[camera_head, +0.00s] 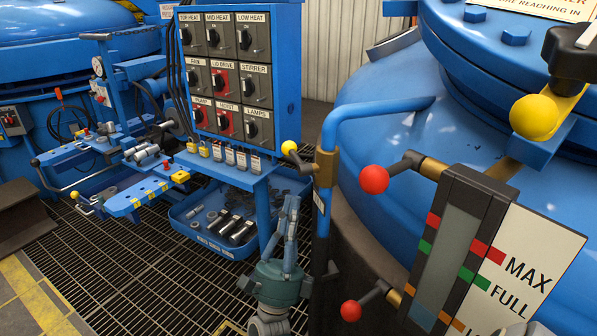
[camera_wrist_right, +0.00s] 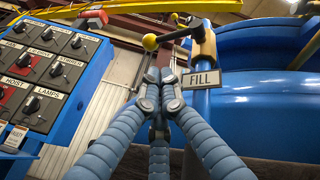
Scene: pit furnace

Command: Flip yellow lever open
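The yellow-knobbed lever (camera_head: 289,147) sits on a brass valve (camera_head: 326,167) on the blue pipe, left of the big blue vessel. Its short dark arm points left from the valve. In the right wrist view the yellow knob (camera_wrist_right: 149,42) is above the fingertips, with a FILL tag (camera_wrist_right: 202,80) under the valve. My right gripper (camera_head: 291,205) points up, below the knob and apart from it. Its blue-grey fingers converge in the right wrist view (camera_wrist_right: 160,82), with nothing held between them. My left gripper does not show.
A labelled switch panel (camera_head: 226,72) stands to the left, above a blue tray (camera_head: 185,222) of metal parts. Red-knobbed levers (camera_head: 374,179) and a level gauge (camera_head: 455,255) are to the right. Another yellow knob (camera_head: 533,117) is on the vessel's rim.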

